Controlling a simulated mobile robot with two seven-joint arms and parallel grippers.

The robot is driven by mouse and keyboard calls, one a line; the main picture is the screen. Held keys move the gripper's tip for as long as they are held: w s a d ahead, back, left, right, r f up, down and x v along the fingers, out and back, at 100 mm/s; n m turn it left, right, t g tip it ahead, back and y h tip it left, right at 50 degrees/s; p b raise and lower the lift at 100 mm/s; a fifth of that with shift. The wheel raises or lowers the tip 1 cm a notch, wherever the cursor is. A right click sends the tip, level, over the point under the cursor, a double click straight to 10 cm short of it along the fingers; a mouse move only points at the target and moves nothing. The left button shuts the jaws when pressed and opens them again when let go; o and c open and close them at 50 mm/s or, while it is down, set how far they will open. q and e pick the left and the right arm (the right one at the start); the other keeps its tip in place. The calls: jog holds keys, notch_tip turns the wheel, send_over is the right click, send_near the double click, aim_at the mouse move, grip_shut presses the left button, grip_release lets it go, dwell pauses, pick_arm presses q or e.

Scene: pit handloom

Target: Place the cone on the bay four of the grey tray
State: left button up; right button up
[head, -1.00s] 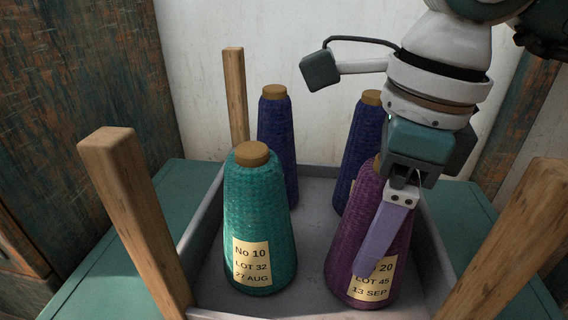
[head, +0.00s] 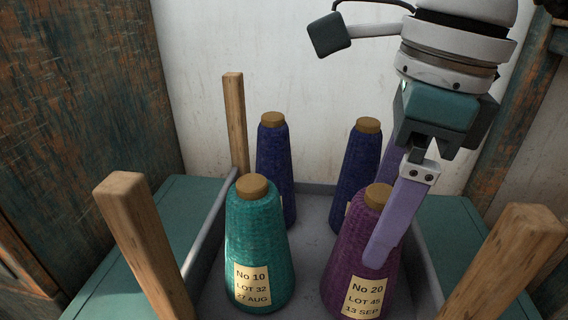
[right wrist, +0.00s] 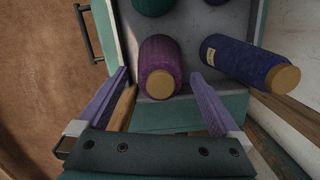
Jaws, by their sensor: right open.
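A purple cone (head: 346,246) with a "No 20, LOT 45, 13 SEP" label stands upright in the front right of the grey tray (head: 428,283). My right gripper (head: 388,212) is open and empty over its upper part, one finger in front of it and the other behind. In the right wrist view the purple cone (right wrist: 160,58) shows between the spread fingers (right wrist: 161,77). The other three places hold a teal cone (head: 256,235) front left and two dark blue cones (head: 272,165) (head: 357,160) at the back. Bay marks are not visible. My left gripper is out of view.
Wooden posts rise around the tray: front left (head: 140,235), back left (head: 235,120) and front right (head: 510,260). Green surfaces (head: 190,215) lie either side. A pale wall (head: 290,60) stands behind.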

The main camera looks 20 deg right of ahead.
jog(key=r, duration=0.2)
jog(key=r+p, duration=0.1)
jog(key=r, duration=0.1)
jog(key=r+p, duration=0.1)
jog(key=r, duration=0.1)
jog(key=shift+s+d+r, duration=0.15)
jog(key=shift+s+d, duration=0.15)
